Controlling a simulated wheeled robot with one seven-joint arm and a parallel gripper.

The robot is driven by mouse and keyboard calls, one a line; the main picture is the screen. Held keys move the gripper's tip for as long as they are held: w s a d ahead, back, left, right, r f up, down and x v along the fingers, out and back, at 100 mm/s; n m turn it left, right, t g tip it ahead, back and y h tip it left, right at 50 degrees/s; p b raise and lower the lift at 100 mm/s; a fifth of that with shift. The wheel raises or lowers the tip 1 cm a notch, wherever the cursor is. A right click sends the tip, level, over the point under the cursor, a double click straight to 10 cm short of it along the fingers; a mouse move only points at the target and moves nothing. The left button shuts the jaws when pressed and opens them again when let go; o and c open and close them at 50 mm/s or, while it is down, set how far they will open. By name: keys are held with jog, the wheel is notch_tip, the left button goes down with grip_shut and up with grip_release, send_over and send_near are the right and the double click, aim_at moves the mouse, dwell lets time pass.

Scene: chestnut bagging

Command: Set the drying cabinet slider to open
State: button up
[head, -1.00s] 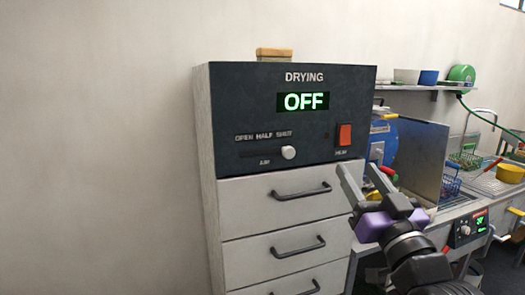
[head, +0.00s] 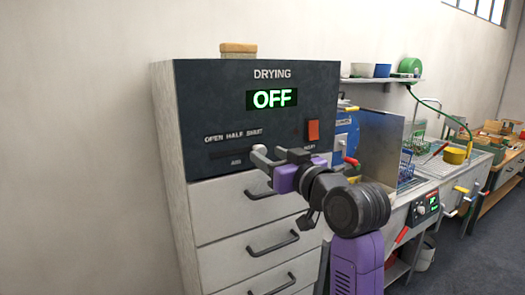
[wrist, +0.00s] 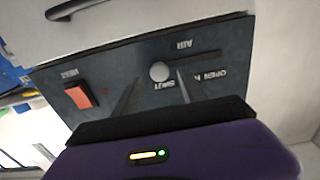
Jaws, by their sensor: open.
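The drying cabinet (head: 185,120) has a dark front panel with a slider slot labelled OPEN, HALF and SHUT. Its pale round slider knob (head: 258,149) is at the SHUT end. In the wrist view, where the panel appears upside down, the knob (wrist: 160,71) is at the slot's left end. My gripper (head: 262,157) is open at the panel, its fingertips close around the knob. In the wrist view the fingers (wrist: 156,90) point at the knob, one on each side. I cannot tell whether they touch it.
The display (head: 272,99) reads OFF. A red-orange switch (head: 313,130) labelled HEAT is right of the slider, near my gripper. Drawers with dark handles (head: 270,240) are below the panel. A bench with a metal sink and baskets stands to the right.

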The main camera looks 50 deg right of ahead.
aim_at(262, 152)
jog(key=shift+x, duration=1.6)
grip_shut()
